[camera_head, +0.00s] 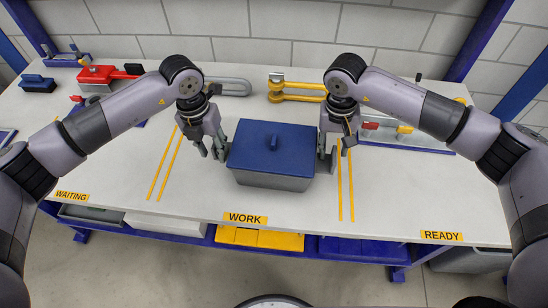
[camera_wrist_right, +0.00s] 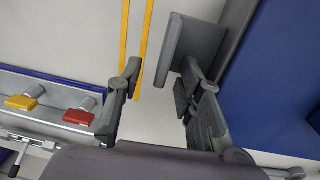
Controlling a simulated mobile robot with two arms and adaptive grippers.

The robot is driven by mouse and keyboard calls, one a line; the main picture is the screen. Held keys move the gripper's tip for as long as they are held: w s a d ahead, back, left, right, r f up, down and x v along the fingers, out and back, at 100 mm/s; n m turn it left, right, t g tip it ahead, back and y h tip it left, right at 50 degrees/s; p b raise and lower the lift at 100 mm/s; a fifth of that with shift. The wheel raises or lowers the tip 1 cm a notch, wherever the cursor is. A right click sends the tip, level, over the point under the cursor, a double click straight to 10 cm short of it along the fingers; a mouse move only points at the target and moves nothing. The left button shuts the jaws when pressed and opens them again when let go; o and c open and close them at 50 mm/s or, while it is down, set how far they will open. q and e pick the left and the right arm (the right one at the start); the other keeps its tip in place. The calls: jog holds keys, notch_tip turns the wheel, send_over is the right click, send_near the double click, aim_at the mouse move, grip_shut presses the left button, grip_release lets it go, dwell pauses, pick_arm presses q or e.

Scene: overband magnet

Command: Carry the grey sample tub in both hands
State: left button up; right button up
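The grey sample tub (camera_head: 272,181) with its blue lid (camera_head: 268,148) stands on the white table behind the WORK label. The lid has a small blue knob. My left gripper (camera_head: 213,150) is at the tub's left side, fingers pointing down and apart. My right gripper (camera_head: 334,152) is at the tub's right side. In the right wrist view my right gripper (camera_wrist_right: 160,95) has its fingers apart, with bare table between them. A grey plate (camera_wrist_right: 185,45) shows by the finger nearer the tub; I cannot tell if they touch. The blue lid (camera_wrist_right: 275,85) fills the right of that view.
Yellow line pairs (camera_head: 165,165) mark both sides of the work area. Behind stand a red device (camera_head: 100,74), a grey looped part (camera_head: 232,86) and a yellow fork-shaped part (camera_head: 295,90). A rack with red and yellow blocks (camera_wrist_right: 60,105) lies right of the right gripper in the head view.

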pick_arm(q)
jog(key=shift+f, duration=0.1)
pick_arm(e)
jog(key=shift+f, duration=0.1)
pick_arm(q)
jog(key=shift+c, duration=0.2)
pick_arm(e)
jog(key=shift+c, duration=0.3)
pick_arm(q)
grip_shut()
pick_arm(e)
grip_shut()
